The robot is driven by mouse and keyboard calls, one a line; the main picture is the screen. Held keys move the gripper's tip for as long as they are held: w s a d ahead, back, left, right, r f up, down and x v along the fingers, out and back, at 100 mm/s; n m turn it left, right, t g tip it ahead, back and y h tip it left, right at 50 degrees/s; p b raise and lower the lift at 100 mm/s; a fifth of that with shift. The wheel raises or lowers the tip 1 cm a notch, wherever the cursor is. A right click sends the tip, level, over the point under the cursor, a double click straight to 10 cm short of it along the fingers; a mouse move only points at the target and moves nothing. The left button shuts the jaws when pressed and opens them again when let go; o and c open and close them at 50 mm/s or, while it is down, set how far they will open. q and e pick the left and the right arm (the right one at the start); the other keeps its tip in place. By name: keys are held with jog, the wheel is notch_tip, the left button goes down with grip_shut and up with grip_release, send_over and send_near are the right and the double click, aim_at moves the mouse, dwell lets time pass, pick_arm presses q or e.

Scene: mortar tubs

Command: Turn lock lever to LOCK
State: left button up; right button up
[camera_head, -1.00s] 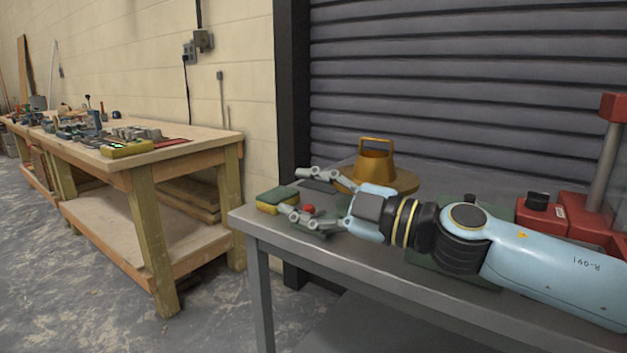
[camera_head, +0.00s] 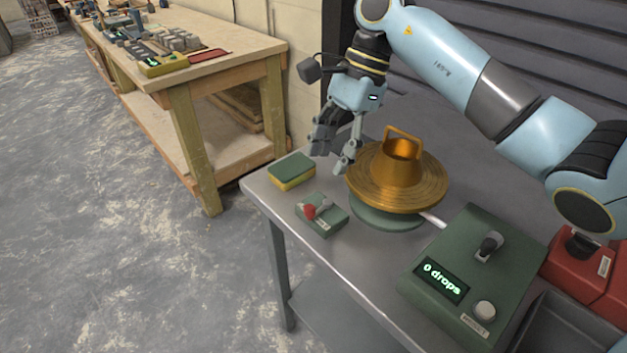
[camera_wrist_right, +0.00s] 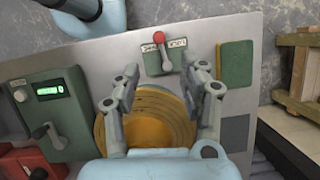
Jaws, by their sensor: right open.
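The lock lever, a short grey arm with a red knob (camera_head: 309,212), sits on a small green box (camera_head: 327,221) near the table's front edge. In the right wrist view the lever (camera_wrist_right: 161,43) leans slightly left on its box (camera_wrist_right: 180,72), between two small labels that I cannot read surely. My right gripper (camera_head: 331,161) is open and empty. It points down above the table, behind the box and left of the brass cone, apart from the lever. In the wrist view its fingertips (camera_wrist_right: 163,68) lie on either side of the lever box. My left gripper is out of view.
A brass cone with a handle (camera_head: 402,172) stands on a green round base close to the gripper. A green-yellow sponge (camera_head: 291,171) lies left of the lever box. A green control box (camera_head: 440,262) reading "0 drops" stands right. A wooden bench (camera_head: 215,75) is beyond.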

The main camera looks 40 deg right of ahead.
aim_at(310, 206)
jog(key=p+x, duration=0.1)
jog(key=x, duration=0.9)
jog(key=shift+a, duration=0.2)
jog(key=shift+s, duration=0.1)
grip_shut()
